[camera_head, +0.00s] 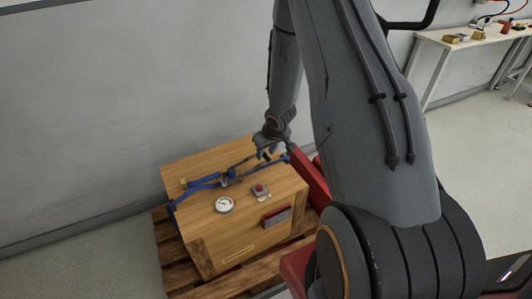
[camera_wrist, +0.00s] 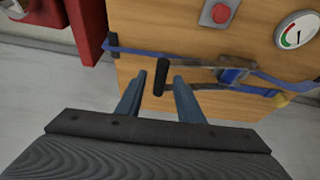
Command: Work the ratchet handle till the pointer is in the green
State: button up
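The ratchet (camera_head: 228,178) sits on a blue strap (camera_head: 200,183) across the top of a wooden crate (camera_head: 283,187). In the wrist view the ratchet body (camera_wrist: 232,75) is right of centre, and its handle ends in a black grip (camera_wrist: 161,77). My gripper (camera_wrist: 160,79) is open, with the grip between its fingers and a gap on each side. In the head view my gripper (camera_head: 266,152) is over the crate's far edge. The round gauge (camera_head: 224,204) also shows in the wrist view (camera_wrist: 297,33), with green and red on its dial. The pointer is too small to read surely.
A red button on a grey box (camera_head: 261,192) is beside the gauge. The crate stands on a wooden pallet (camera_head: 172,258) near a grey wall. A workbench (camera_head: 455,42) is at the far right, with open floor before it.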

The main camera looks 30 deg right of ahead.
grip_shut()
jog(key=shift+d, duration=0.1)
jog(key=shift+w+b, duration=0.2)
jog(key=shift+b, duration=0.6)
jog(key=shift+r, duration=0.1)
